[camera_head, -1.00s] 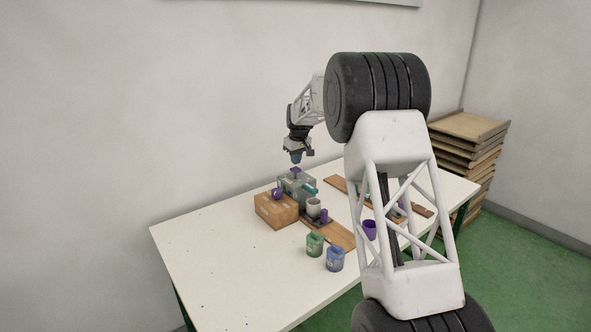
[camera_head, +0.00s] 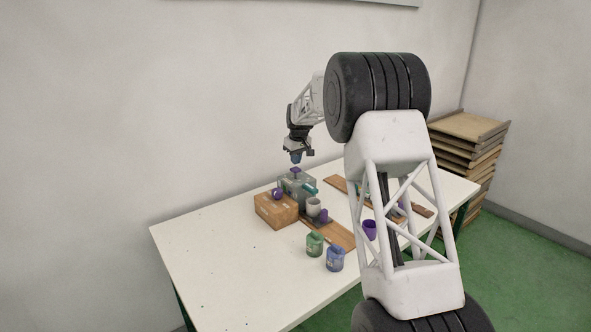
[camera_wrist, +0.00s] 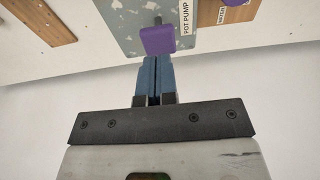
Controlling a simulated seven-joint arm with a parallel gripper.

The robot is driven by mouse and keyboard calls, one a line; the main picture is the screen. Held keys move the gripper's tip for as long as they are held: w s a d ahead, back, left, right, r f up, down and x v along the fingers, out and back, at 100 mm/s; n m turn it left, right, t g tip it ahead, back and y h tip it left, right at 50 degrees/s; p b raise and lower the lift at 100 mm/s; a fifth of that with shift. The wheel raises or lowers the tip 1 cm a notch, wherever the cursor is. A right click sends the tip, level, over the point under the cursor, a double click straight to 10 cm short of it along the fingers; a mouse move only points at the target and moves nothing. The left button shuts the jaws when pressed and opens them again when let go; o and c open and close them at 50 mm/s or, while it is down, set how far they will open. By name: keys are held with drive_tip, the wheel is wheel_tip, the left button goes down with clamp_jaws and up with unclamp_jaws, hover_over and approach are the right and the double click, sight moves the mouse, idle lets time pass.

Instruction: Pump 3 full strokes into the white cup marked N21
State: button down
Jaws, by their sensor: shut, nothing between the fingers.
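The pump is a grey-teal speckled box (camera_head: 298,184) on the table, with a purple pump head (camera_head: 296,170) on top. The wrist view shows this purple head (camera_wrist: 158,40) on a short stem, beside a "POT PUMP" label (camera_wrist: 186,16). My gripper (camera_head: 296,160) is just above the head. In the wrist view its blue fingers (camera_wrist: 154,60) are shut together with nothing between them, their tips close to the head; I cannot tell whether they touch. A whitish cup (camera_head: 313,206) stands in front of the pump. Its marking is too small to read.
A wooden box (camera_head: 275,210) with a purple knob (camera_head: 277,193) stands left of the pump. A small purple object (camera_head: 324,215) is right of the cup. Green (camera_head: 314,244) and blue (camera_head: 335,258) pots stand in front. My arm hides part of the right side; the table's left is clear.

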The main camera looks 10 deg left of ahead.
sight(296, 169)
drive_tip(key=shift+f, duration=2.3)
idle(1.0)
drive_tip(key=shift+r, duration=2.25)
